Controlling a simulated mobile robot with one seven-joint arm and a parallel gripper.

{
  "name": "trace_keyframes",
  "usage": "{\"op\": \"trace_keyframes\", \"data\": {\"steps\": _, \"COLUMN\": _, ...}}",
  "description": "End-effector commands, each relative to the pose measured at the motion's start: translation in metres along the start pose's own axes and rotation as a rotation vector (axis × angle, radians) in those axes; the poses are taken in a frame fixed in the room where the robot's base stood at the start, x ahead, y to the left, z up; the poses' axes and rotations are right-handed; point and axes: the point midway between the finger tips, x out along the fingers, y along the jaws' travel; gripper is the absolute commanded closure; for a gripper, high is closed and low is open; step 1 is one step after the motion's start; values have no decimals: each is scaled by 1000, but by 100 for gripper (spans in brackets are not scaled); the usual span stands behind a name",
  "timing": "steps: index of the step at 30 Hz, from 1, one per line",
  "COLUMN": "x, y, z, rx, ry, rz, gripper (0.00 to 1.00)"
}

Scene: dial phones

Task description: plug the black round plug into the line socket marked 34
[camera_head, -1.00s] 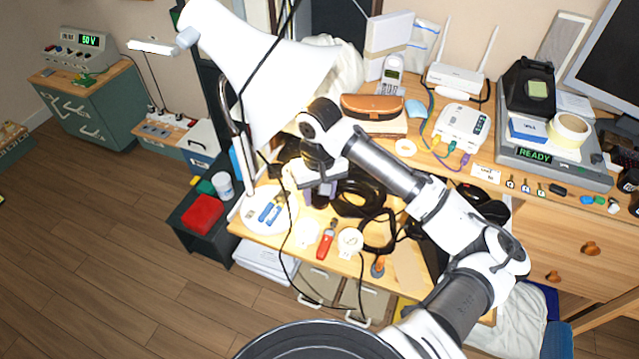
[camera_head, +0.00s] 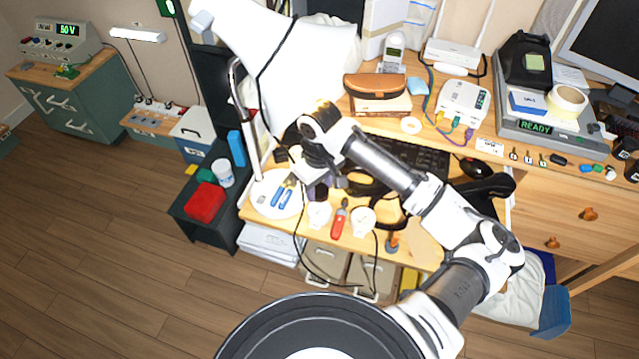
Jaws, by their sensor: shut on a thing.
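My gripper (camera_head: 322,182) hangs low over the left part of the wooden desk, just behind two white round pieces (camera_head: 318,213) (camera_head: 363,220). It is shut on a small dark thing, which I take for the black round plug; the arm's wrist and surrounding dark clutter hide its shape. A white box (camera_head: 462,104) with coloured cables in its front stands at the back of the desk. I cannot make out a mark 34 on any socket.
A red-handled tool (camera_head: 339,220) lies by the front edge. The white lamp (camera_head: 285,60) leans over the desk left of my arm. Behind my arm are a keyboard (camera_head: 425,158) and a brown case (camera_head: 376,87). A black handset (camera_head: 490,187) lies right. Floor (camera_head: 120,240) is clear at left.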

Motion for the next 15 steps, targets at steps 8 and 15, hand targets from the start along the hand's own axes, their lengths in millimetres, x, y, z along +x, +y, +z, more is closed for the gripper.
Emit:
{"op": "trace_keyframes", "data": {"steps": 8, "x": 28, "y": 0, "z": 0, "rx": 1, "ry": 0, "rz": 0, "gripper": 77}}
{"op": "trace_keyframes", "data": {"steps": 15, "x": 46, "y": 0, "z": 0, "rx": 2, "ry": 0, "rz": 1, "gripper": 77}}
